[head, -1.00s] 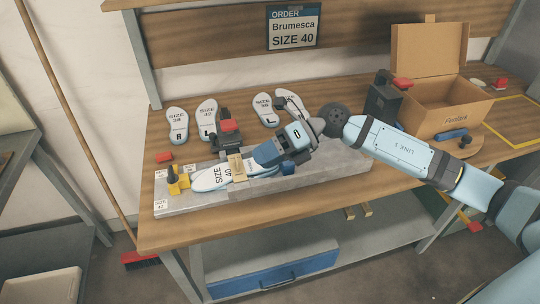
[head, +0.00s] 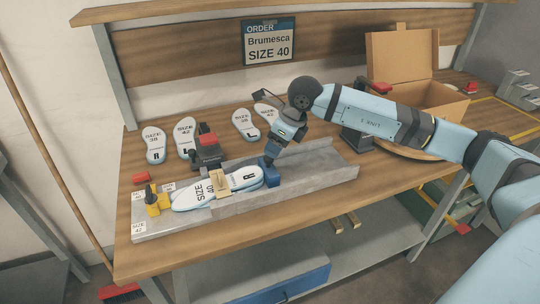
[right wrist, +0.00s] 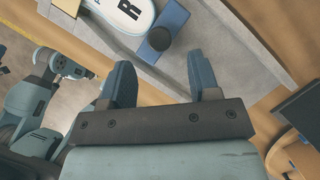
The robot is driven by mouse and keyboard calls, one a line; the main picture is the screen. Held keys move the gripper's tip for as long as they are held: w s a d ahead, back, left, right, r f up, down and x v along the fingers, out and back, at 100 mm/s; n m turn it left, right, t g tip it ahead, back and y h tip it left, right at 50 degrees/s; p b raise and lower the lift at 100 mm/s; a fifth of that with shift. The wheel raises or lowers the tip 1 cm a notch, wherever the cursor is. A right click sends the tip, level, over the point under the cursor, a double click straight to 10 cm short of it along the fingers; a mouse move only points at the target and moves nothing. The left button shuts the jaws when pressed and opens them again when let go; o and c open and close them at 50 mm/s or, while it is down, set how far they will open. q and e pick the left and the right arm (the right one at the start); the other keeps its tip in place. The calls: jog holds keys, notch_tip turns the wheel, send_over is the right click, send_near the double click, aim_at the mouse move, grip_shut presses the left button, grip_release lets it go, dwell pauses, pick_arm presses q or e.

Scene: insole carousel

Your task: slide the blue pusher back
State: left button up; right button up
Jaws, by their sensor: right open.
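The blue pusher (head: 270,174) sits in the grey channel fixture (head: 325,172), at the right end of the SIZE 40 insole (head: 240,181). In the right wrist view the pusher (right wrist: 176,22) is a blue bar with a dark round knob (right wrist: 160,38). My right gripper (head: 273,157) points down just above the pusher. In the right wrist view its two fingers (right wrist: 160,72) are apart and empty, with the knob just beyond the gap between their tips. Whether the fingers touch the knob is hidden in the head view. My left gripper is not in view.
A yellow clamp (head: 153,203) and a tan block (head: 219,184) sit along the fixture. Loose insoles (head: 185,138) lie behind it. An open cardboard box (head: 430,97) stands at right. The channel right of the pusher is clear.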

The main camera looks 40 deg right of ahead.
jog(key=x, duration=0.5)
jog(key=shift+a, duration=0.1)
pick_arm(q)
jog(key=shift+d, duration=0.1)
pick_arm(e)
jog(key=c, duration=0.3)
grip_shut()
jog(key=shift+d+f, duration=0.1)
jog(key=shift+d, duration=0.15)
jog(key=s+d+b, duration=0.1)
jog(key=d, duration=0.6)
jog(key=s+d+b, duration=0.2)
jog(key=d, duration=0.5)
jog(key=s+d+b, duration=0.2)
jog(key=d, duration=0.5)
jog(key=shift+s+d, duration=0.15)
jog(key=shift+d, duration=0.25)
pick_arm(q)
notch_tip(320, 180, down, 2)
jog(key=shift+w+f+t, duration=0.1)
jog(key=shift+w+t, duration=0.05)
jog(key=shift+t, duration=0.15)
pick_arm(e)
jog(key=shift+d, duration=0.1)
